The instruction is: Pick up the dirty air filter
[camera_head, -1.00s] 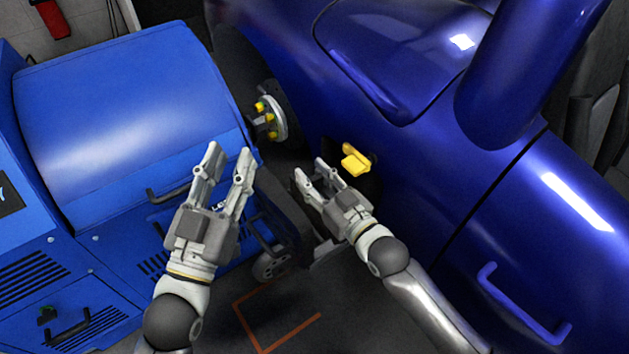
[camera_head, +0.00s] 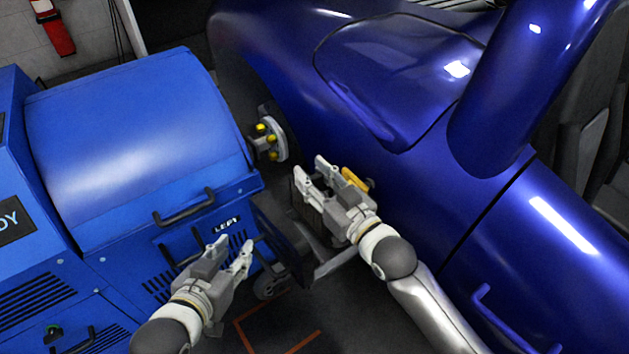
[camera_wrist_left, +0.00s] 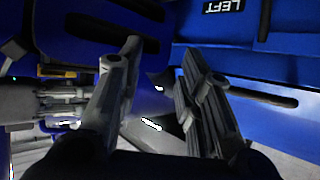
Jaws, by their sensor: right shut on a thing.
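My right gripper (camera_head: 310,168) is at the centre of the head view, beside the blue vehicle's side. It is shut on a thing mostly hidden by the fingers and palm. A dark ribbed piece (camera_head: 313,228) shows just below that gripper; it looks like the dirty air filter, but its outline is unclear. My left gripper (camera_head: 234,245) is open and empty, low in front of the blue cabinet. Its two fingers stand apart in the left wrist view (camera_wrist_left: 160,62).
The blue cabinet (camera_head: 130,130) with black handles fills the left. A hub (camera_head: 268,138) with yellow nuts sits between it and the blue vehicle (camera_head: 420,160). A yellow part (camera_head: 352,178) is partly hidden behind my right gripper. A wheel (camera_head: 270,284) stands low near the centre.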

